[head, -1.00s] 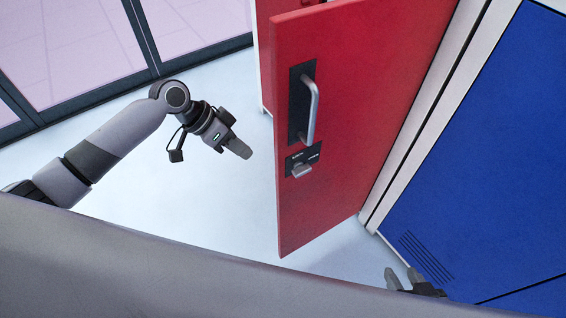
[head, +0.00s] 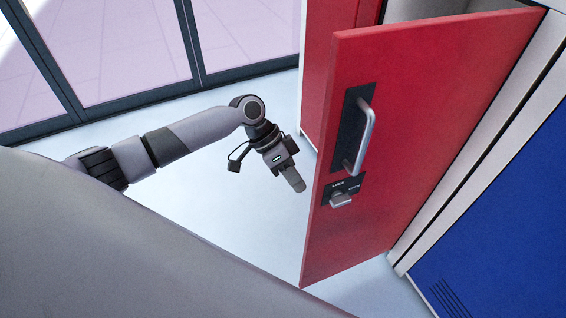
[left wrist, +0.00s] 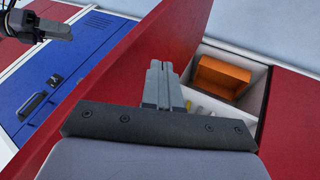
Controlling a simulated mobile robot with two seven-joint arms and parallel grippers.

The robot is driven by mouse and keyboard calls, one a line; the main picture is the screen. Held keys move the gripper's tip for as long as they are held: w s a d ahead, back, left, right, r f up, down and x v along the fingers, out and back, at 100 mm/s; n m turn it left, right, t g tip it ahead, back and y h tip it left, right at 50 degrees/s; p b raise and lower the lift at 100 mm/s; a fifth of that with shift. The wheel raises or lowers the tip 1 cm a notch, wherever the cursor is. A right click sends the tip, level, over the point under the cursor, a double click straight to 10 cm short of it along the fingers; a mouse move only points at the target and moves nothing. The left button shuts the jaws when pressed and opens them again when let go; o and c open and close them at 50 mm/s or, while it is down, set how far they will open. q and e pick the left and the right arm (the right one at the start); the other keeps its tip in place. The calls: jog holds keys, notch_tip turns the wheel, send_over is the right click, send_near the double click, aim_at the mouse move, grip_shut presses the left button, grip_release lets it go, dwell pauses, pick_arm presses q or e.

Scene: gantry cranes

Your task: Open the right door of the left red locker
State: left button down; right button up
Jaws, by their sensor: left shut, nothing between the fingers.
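The right door (head: 425,120) of the red locker stands swung open, its outer face with the handle (head: 366,137) and lock knob (head: 341,199) towards the head camera. It also shows in the left wrist view (left wrist: 140,60). My left gripper (head: 298,186) is shut and empty, to the left of the door's free edge, apart from the handle. In the left wrist view its closed fingers (left wrist: 160,80) lie in front of the door and the locker's opening. My right gripper (left wrist: 50,30) shows at the top left of the left wrist view; its jaws are unclear.
Inside the locker an orange box (left wrist: 222,78) and small pale items are visible. A blue locker (head: 510,220) stands to the right of the door. A dark-framed glass wall (head: 130,50) is at the back left. Pale floor (head: 225,215) is free left of the door.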

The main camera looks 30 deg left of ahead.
aim_at(311, 210)
pick_arm(q)
jog(key=shift+s+d, duration=1.3)
jog(key=shift+d, duration=0.15)
jog(key=shift+r+p, duration=0.1)
jog(key=shift+p, duration=0.2)
jog(key=shift+n+t, duration=0.3)
jog(key=shift+n, duration=0.3)
jog(key=s+d+p, duration=0.1)
jog(key=p, duration=0.1)
jog(key=s+d+p, duration=0.2)
jog(key=p, duration=0.1)
jog(key=shift+s+d+r, duration=0.1)
jog(key=shift+d+r, duration=0.1)
jog(key=shift+d, duration=0.05)
jog(key=s+d+p, duration=0.3)
jog(key=s+d, duration=0.1)
jog(key=d, duration=0.1)
jog(key=shift+d+f, duration=0.2)
jog(key=shift+d, duration=0.05)
jog(key=shift+a, duration=0.15)
